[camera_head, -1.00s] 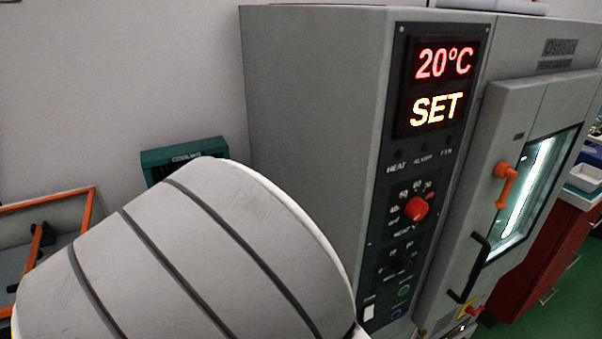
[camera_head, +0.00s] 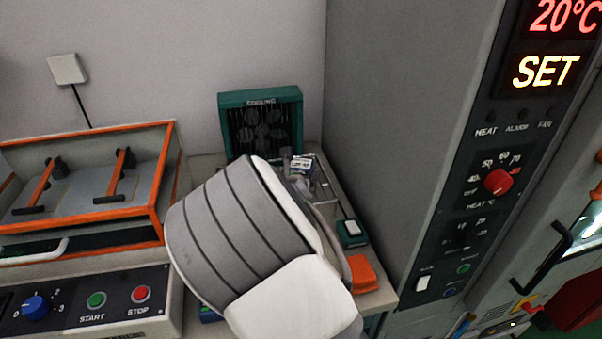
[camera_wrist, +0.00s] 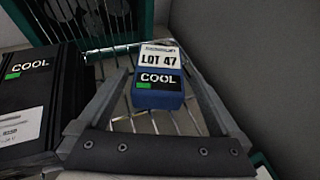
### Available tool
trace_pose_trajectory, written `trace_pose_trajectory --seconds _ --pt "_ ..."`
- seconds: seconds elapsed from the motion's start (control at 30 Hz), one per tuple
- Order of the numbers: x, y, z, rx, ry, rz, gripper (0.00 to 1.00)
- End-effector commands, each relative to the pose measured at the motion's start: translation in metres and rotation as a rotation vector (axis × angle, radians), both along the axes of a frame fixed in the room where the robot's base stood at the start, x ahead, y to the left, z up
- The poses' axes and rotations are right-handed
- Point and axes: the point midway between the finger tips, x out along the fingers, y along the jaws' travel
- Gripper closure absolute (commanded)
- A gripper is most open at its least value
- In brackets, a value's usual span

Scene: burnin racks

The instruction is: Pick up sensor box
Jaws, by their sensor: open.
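The likely sensor box is a small blue box (camera_wrist: 157,88) with a white "LOT 47" label and a dark "COOL" tag with a green mark. It sits on a wire rack (camera_wrist: 110,68) in the wrist view. In the head view a small box with a white label (camera_head: 302,165), seemingly the same one, shows just beyond my arm. My gripper (camera_wrist: 156,68) is open, with one finger on each side of the blue box and visible gaps between. The fingers look apart from it. In the head view my arm hides most of the gripper and rack.
A black box with a "COOL" tag (camera_wrist: 28,105) stands close left of my gripper. A green cooling unit (camera_head: 261,97) stands behind; a tall grey chamber (camera_head: 385,120) walls the right side. An orange-edged machine (camera_head: 95,170) is at left; an orange block (camera_head: 363,274) lies near the front.

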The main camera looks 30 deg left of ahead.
Motion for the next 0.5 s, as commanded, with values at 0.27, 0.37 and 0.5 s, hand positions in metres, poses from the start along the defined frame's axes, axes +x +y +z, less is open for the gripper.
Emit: trace_pose_trajectory --seconds 0.27,0.37,0.5 --pt "0.028 0.01 -0.01 -0.001 0.0 -0.001 0.0" --pt "0.03 0.011 -0.01 0.0 -0.001 -0.001 0.0" --pt "0.03 0.011 -0.01 0.001 0.0 -0.001 0.0"
